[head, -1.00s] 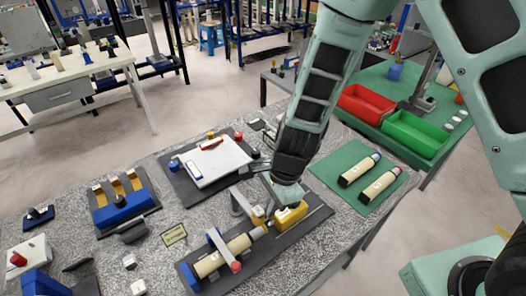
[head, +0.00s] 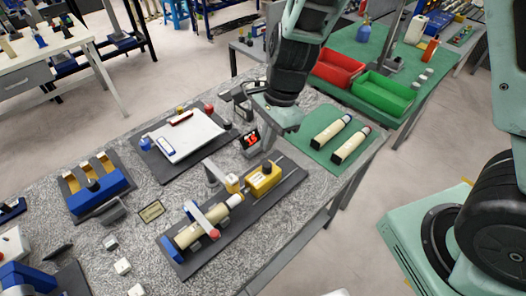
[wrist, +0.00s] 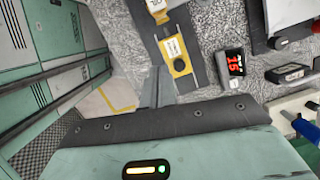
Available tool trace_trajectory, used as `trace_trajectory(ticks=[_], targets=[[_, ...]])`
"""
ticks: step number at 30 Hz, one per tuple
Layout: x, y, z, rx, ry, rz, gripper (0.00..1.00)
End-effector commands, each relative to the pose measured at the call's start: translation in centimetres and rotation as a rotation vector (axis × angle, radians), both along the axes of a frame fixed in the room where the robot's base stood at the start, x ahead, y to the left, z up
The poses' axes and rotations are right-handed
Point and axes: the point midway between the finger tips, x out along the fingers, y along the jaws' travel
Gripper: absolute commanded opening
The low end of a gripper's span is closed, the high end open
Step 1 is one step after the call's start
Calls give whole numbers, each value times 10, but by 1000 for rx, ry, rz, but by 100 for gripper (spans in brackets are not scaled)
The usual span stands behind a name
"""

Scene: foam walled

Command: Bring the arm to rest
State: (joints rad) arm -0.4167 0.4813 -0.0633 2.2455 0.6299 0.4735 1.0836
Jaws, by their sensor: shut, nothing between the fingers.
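My gripper shows in the wrist view (wrist: 156,82) with its grey fingers together and nothing between them. In the head view its green hand (head: 283,117) is above the back right of the speckled table (head: 165,230), and the fingertips are hard to make out there. The hand appears to be above the table, clear of the dark fixture mat (head: 225,240). On that mat lie a yellow block (head: 263,180) and a cream cylinder (head: 202,228) under a clamp. The yellow block also shows in the wrist view (wrist: 178,57), beyond the fingertips.
A small red-digit display (head: 250,139) stands close to the hand. A green mat (head: 318,152) with two cream cylinders lies to the right. A red bin (head: 337,68) and a green bin (head: 383,95) stand behind. A white board (head: 185,135) lies left.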

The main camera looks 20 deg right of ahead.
Motion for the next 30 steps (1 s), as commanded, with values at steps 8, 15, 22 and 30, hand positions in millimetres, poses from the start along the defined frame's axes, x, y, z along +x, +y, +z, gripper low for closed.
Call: trace_trajectory(ticks=[8, 15, 22, 30], targets=[[0, -2, 8, 0, 0, -1, 0], [0, -2, 7, 0, 0, -1, 0], [-7, 2, 10, 8, -12, 68, 0], [-95, 24, 35, 51, -193, 967, 0]])
